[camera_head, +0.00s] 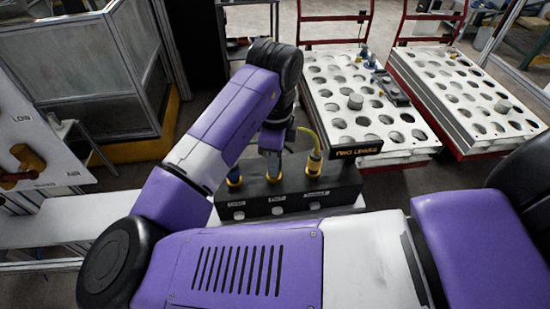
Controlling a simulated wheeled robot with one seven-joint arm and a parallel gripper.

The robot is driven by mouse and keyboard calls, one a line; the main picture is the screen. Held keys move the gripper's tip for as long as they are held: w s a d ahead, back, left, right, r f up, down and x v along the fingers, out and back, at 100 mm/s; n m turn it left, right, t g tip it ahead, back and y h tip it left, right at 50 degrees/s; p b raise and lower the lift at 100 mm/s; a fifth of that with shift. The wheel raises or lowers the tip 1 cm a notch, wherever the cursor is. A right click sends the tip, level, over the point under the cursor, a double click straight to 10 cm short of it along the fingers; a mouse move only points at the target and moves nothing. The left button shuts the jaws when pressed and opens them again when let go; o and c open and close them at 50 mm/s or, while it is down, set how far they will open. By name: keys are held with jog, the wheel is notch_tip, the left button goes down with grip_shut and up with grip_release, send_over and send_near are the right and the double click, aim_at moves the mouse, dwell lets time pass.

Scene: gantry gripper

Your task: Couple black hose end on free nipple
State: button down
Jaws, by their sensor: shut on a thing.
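My gripper (273,148) points down over the middle port of a black manifold block (290,205). It is shut on what appears to be the black hose end, mostly hidden by my wrist and fingers. I cannot tell whether the held end touches the nipple there. The right port carries a yellow-green hose (315,150) that rises and bends left behind my gripper.
A white trolley tray with round holes (340,102) stands behind the block to the right, with small parts on it. Another tray (470,85) stands farther right. A white panel (35,140) and a white bench (60,220) are at the left.

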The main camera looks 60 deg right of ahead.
jog(key=shift+f, duration=0.4)
jog(key=c, duration=0.9)
grip_release()
jog(key=shift+c, duration=0.2)
jog(key=shift+r+b, duration=0.5)
jog(key=shift+r, duration=3.45)
